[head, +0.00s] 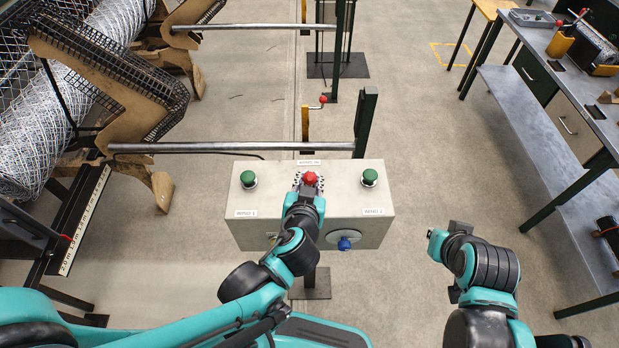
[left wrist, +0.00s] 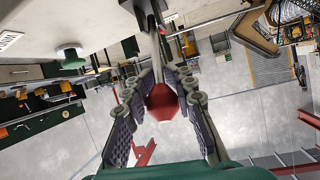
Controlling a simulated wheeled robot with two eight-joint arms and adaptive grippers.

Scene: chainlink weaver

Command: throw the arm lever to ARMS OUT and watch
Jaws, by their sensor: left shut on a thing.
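The arm lever's red knob (head: 310,178) shows at the middle of the pale control box (head: 275,170), below a small white label. My left gripper (head: 306,188) is at the knob from the near side. In the left wrist view, its two padded fingers (left wrist: 168,85) are shut around the red knob (left wrist: 163,103), and the lever's metal stem runs up to the box. The lever's base is mostly hidden by my gripper in the head view. My right gripper (head: 446,238) is out to the right of the box, holding nothing that I can see; its fingers are unclear.
Green buttons (head: 248,179) and (head: 370,177) flank the lever. A blue knob (head: 345,243) is on the box's front. Long metal bars (head: 230,147) lie beyond it. The mesh machine (head: 110,80) stands left, a workbench (head: 555,45) right. Floor between box and bench is clear.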

